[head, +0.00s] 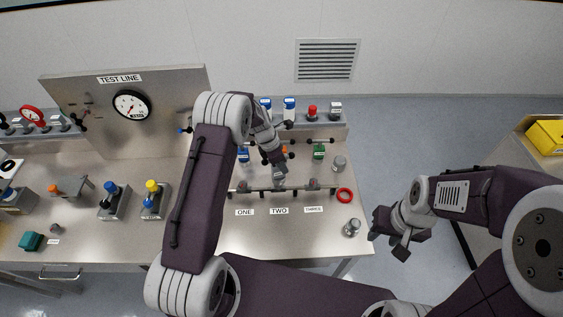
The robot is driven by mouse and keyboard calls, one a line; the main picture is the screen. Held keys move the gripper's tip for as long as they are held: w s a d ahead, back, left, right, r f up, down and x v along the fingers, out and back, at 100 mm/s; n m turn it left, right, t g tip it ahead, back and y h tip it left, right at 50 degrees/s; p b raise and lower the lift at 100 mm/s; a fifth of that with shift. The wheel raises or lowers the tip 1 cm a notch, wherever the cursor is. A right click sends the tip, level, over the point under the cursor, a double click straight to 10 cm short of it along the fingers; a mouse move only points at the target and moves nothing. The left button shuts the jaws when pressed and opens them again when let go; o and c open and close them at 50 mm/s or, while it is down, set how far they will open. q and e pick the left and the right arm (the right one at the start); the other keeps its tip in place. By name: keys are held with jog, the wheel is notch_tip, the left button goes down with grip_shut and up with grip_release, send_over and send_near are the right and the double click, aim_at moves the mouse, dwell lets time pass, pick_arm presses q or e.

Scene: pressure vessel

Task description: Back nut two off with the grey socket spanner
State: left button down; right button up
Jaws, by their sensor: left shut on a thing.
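My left gripper (277,165) reaches down over the bench at the middle of the head view. It is shut on a grey piece, which looks like the grey socket spanner (279,179). The spanner's lower end is at the grey pipe rail (262,190), just behind the label TWO (279,211). Nut two is hidden there, and I cannot tell whether the socket is seated on it. My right gripper (392,241) hangs off the bench's right edge, away from the rail; its finger gap is unclear.
A red ring (344,195) and a grey cylinder (351,228) lie at the bench's right end. Blue, red and grey-topped parts stand on a back shelf (325,127). A gauge panel (165,120) stands left. Small stands with coloured knobs (152,200) are at front left.

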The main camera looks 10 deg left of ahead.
pick_arm(q)
notch_tip(320, 180, down, 2)
jog(key=shift+a+f+b, duration=0.15)
jog(key=shift+b, duration=0.45)
jog(key=shift+f+b, duration=0.35)
jog(key=shift+f, duration=0.2)
pick_arm(e)
notch_tip(320, 180, down, 2)
jog(key=shift+f, duration=0.1)
jog(key=shift+a, duration=0.1)
pick_arm(q)
jog(key=shift+n, duration=0.3)
pick_arm(e)
jog(key=shift+d+r, duration=0.2)
jog(key=shift+d, duration=0.45)
